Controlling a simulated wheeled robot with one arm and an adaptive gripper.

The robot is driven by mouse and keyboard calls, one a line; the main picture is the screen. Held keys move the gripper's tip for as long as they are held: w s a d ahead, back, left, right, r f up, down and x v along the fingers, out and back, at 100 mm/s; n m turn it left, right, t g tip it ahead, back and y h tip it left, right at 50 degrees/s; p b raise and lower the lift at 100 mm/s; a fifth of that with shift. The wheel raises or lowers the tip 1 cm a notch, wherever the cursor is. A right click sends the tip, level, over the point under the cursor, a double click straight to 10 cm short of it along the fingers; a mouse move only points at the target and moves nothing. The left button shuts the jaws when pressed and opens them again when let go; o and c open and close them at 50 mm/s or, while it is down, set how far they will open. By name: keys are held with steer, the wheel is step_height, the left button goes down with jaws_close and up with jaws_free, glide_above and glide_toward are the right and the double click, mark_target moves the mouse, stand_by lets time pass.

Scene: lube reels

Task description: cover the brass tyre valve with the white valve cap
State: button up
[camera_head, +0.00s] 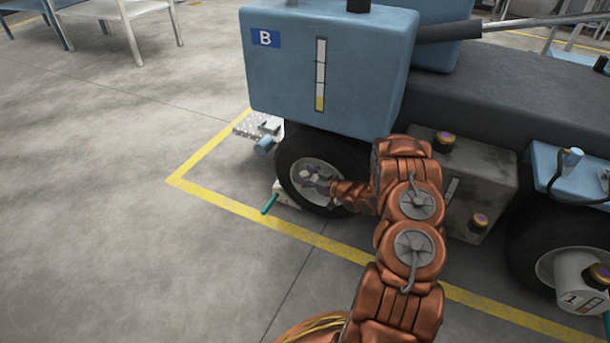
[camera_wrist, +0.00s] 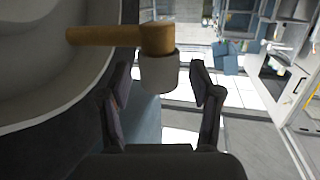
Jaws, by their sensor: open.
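The brass tyre valve (camera_wrist: 110,36) sticks out of the pale wheel rim (camera_wrist: 40,110) in the wrist view and bends at an elbow. The white valve cap (camera_wrist: 161,74) sits at the elbow's end, in line with it and seemingly around its tip. How deep it is seated is hidden. My gripper (camera_wrist: 158,80) is open, with one dark finger on each side of the cap and gaps between them. In the head view my gripper (camera_head: 318,181) is at the front wheel; the valve and cap are too small to make out there.
The blue vehicle body marked B (camera_head: 330,65) overhangs the front wheel's black tyre (camera_head: 290,152). A pale block with a green handle (camera_head: 270,203) lies on the floor beside the tyre. A white canister (camera_head: 582,280) stands at the right.

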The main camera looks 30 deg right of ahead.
steer(key=v, duration=1.2)
steer(key=shift+a, duration=0.1)
